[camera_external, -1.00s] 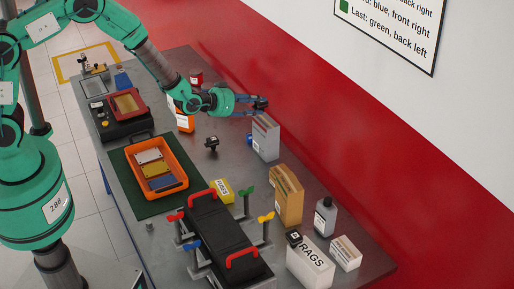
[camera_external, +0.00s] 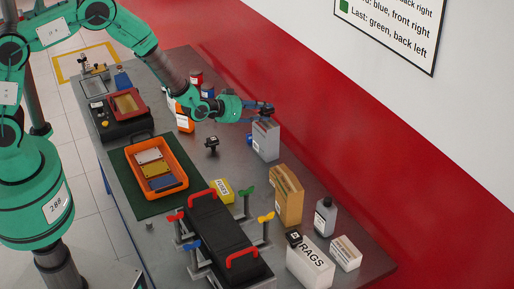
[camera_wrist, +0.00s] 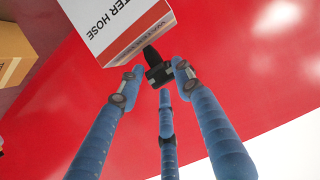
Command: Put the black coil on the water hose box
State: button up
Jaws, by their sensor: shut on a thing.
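My gripper (camera_external: 260,109) has blue fingers and is shut on the black coil, seen between the fingertips in the wrist view (camera_wrist: 158,74). The coil has a blocky dark head and a narrower stem pointing toward the box. The white-and-grey water hose box (camera_external: 265,141) stands upright on the bench. It also shows at the top of the wrist view (camera_wrist: 118,25), with its "WATER HOSE" print. In the external view the gripper and coil are at the box's top edge. I cannot tell whether the coil touches the box.
A tan box (camera_external: 286,196) and grey bottle (camera_external: 325,217) stand nearer the front. The red wall (camera_external: 330,130) is close behind.

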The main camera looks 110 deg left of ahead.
jog(key=shift+f, duration=0.3)
jog(key=o, duration=1.3)
jog(key=shift+c, duration=0.2)
jog(key=shift+r, duration=0.15)
jog(key=shift+d, duration=0.1)
jog(key=v, duration=1.1)
jog(key=shift+s+d, duration=0.25)
jog(key=shift+s, duration=0.05)
jog(key=shift+r, duration=0.2)
